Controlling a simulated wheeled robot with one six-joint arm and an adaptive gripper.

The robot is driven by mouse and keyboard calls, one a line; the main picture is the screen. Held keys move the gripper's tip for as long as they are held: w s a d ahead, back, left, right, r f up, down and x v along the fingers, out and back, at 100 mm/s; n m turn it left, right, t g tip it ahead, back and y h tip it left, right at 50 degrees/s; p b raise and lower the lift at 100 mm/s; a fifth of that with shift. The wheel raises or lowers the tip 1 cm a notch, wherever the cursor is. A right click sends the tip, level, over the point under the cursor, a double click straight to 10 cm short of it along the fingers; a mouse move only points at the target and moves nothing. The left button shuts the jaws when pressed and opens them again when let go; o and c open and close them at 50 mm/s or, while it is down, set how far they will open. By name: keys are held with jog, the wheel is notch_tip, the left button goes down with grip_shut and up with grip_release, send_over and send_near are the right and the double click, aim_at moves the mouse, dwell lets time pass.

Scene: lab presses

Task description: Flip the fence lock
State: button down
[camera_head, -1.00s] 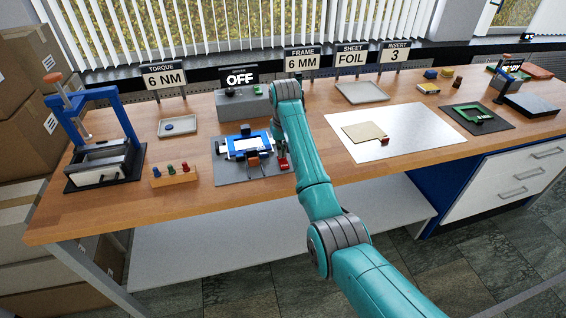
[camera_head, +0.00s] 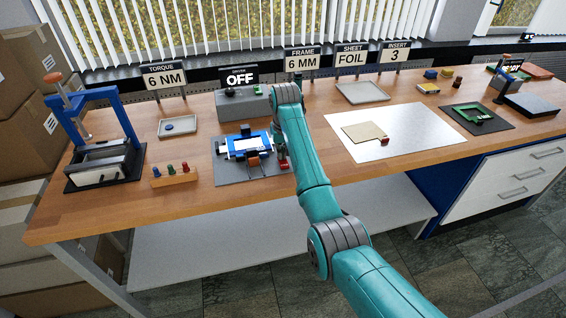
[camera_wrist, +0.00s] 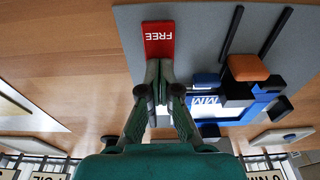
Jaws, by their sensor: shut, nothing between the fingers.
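The fence lock appears as a red tab marked FREE (camera_wrist: 158,38) on the grey base plate (camera_wrist: 190,15) in the wrist view. In the head view the red tab (camera_head: 283,164) is small, at the right edge of the grey plate, partly hidden by my gripper (camera_head: 280,152). In the wrist view my gripper (camera_wrist: 159,72) is shut and empty, its fingertips at the near end of the tab. I cannot tell whether they touch it. Beside it is the blue and white fixture (camera_head: 247,145), with an orange-brown pad (camera_wrist: 248,67) and dark rails.
A grey box with an OFF display (camera_head: 240,76) stands behind the fixture. A block with coloured knobs (camera_head: 174,177) and a blue press (camera_head: 98,140) are at left. A metal sheet (camera_head: 400,125) lies to the right. Bare wood borders the plate.

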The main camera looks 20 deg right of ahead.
jog(key=shift+f, duration=0.15)
jog(key=shift+r, duration=3.55)
jog(key=shift+s, duration=0.15)
